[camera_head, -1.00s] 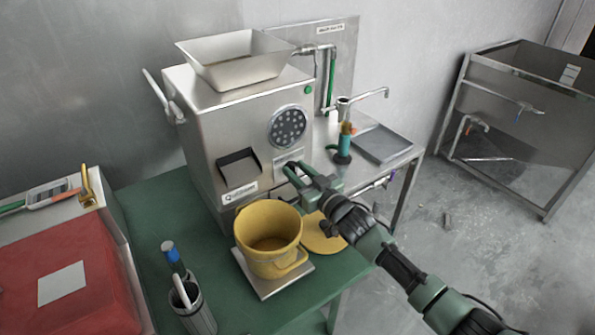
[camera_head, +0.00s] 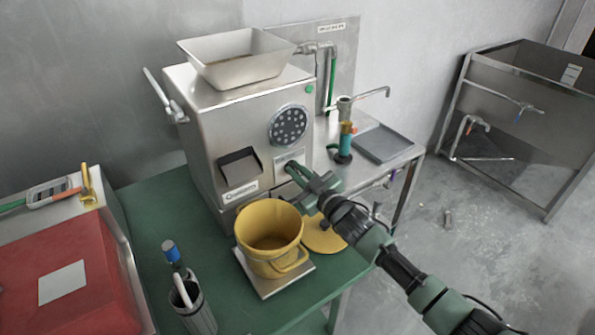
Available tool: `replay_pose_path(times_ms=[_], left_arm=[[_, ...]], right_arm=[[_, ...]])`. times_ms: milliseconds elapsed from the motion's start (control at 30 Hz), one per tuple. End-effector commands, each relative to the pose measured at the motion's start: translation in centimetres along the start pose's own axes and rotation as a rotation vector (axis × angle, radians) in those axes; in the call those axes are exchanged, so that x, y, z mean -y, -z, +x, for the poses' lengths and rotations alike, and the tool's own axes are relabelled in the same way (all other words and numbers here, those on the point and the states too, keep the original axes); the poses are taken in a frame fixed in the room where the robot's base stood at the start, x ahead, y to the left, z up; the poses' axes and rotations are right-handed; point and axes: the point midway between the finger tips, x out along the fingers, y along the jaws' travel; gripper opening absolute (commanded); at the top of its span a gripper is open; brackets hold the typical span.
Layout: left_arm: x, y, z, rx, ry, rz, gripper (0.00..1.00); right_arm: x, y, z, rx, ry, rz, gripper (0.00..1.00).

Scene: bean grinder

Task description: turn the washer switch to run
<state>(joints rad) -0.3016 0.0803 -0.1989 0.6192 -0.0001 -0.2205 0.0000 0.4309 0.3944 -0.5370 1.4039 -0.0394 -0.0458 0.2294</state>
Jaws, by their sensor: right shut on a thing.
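The steel machine (camera_head: 200,130) stands on the green table, with a hopper on top and a round perforated disc on its front. My right gripper (camera_head: 292,168) reaches in from the lower right to the small plate (camera_head: 289,157) low on the right of that front. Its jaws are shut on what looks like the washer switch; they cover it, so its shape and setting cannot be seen. My left gripper is not in view.
A yellow bucket (camera_head: 262,247) on a steel plate and a yellow lid (camera_head: 318,236) lie just below my right gripper. A tap (camera_head: 345,105) and grey tray (camera_head: 385,143) are to the right. A red-topped box (camera_head: 85,295) and a holder (camera_head: 195,312) stand front left.

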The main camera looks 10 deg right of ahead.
Motion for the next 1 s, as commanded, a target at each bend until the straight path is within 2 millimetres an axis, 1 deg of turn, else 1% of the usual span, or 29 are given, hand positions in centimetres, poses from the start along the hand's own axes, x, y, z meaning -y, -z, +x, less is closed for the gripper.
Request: replay_pose_path(times_ms=[200,500,733,1000], left_arm=[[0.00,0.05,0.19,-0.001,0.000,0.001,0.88],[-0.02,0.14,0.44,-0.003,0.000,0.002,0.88],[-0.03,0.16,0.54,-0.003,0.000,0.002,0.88],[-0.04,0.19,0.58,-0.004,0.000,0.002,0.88]], right_arm=[[0.27,-0.06,-0.01,-0.001,0.001,-0.195,0.00],[0.51,-0.16,-0.02,0.000,0.001,-0.409,0.00],[0.60,-0.21,-0.02,0.001,0.002,-0.501,0.00],[0.65,-0.24,-0.03,0.001,0.002,-0.539,0.00]])
